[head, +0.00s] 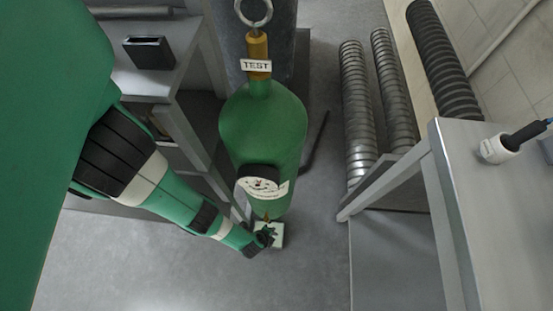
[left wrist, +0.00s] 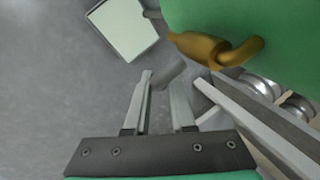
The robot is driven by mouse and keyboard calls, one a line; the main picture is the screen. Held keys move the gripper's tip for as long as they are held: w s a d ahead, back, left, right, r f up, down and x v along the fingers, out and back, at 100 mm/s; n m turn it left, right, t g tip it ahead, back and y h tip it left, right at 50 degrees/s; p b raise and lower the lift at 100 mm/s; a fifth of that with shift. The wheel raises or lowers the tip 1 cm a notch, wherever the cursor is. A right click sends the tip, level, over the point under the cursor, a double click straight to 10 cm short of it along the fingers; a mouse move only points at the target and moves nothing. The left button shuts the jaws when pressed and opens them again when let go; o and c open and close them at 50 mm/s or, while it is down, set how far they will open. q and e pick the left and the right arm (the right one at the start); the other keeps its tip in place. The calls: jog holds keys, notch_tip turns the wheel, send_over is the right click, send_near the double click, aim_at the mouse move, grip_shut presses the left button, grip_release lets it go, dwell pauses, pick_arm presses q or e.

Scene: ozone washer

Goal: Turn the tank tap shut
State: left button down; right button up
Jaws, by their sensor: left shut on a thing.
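The green gas tank (head: 262,125) stands upright in the middle of the head view. The brass tank tap (head: 266,216) shows below its gauge, and larger in the left wrist view (left wrist: 205,47), where it juts from the green tank (left wrist: 270,20). My left gripper (head: 262,243) is at the tap, partly over a pale square plate (head: 278,241). In the left wrist view, the two fingers (left wrist: 163,98) stand a little apart, with a dim grey piece (left wrist: 170,74) at their tips. The exact contact is unclear. My right gripper is not in view.
A round gauge (head: 262,187) sits on the tank front, and a TEST tag (head: 256,65) hangs at its neck. A grey cabinet (head: 190,85) stands left, a grey table (head: 500,200) right, with ribbed hoses (head: 358,110) behind. Floor is clear at front left.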

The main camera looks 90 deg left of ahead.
pick_arm(q)
jog(key=c, duration=0.8)
grip_release()
jog(key=shift+o, duration=0.2)
jog(key=shift+r, duration=0.1)
jog(key=p+v, duration=0.6)
jog(key=v, duration=0.1)
jog(key=shift+r, duration=0.15)
jog(key=shift+s+d, duration=0.1)
